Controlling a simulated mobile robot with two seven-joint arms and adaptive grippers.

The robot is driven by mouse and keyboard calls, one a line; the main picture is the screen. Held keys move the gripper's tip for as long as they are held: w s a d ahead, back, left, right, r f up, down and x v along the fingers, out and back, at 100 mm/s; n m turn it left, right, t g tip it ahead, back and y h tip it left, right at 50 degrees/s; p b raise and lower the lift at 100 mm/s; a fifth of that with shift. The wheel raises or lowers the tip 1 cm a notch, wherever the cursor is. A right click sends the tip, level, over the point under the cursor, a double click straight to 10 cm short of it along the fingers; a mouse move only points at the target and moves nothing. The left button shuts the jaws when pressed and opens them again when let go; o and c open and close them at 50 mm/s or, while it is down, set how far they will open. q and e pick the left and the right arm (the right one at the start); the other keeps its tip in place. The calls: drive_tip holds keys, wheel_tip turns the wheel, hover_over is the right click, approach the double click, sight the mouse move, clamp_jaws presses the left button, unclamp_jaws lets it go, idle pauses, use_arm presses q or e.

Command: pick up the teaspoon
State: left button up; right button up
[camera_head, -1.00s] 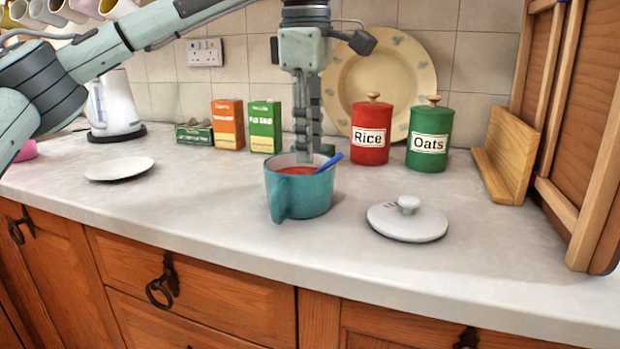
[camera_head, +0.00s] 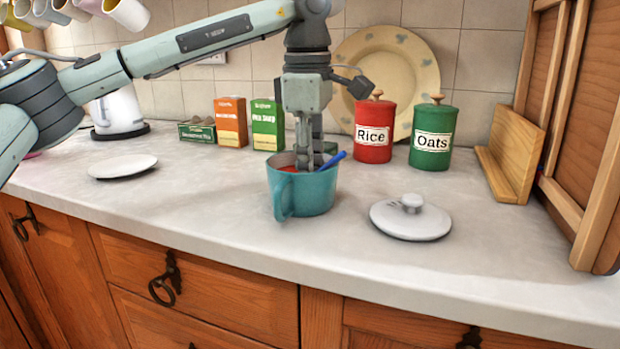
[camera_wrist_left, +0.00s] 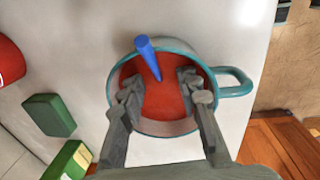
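The teaspoon (camera_head: 332,161) shows only as a blue handle leaning on the rim of a teal mug (camera_head: 304,193); its lower end is hidden in red liquid. It also shows in the left wrist view (camera_wrist_left: 147,56), sloping out over the rim. My left gripper (camera_head: 307,165) points straight down with its fingertips inside the mug opening. In the left wrist view its fingers (camera_wrist_left: 160,86) are spread apart over the red liquid, with nothing between the pads. The handle stands towards the far side of the fingers, apart from both. My right gripper is in neither view.
A white lid (camera_head: 410,218) lies right of the mug, and a white plate (camera_head: 123,167) lies to the left. Red Rice (camera_head: 373,132) and green Oats (camera_head: 431,138) canisters stand behind. Boxes (camera_head: 267,125) stand at the back. The counter's front edge is clear.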

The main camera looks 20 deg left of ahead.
use_arm(q)
drive_tip(key=shift+f, duration=0.15)
clamp_jaws()
idle(0.5)
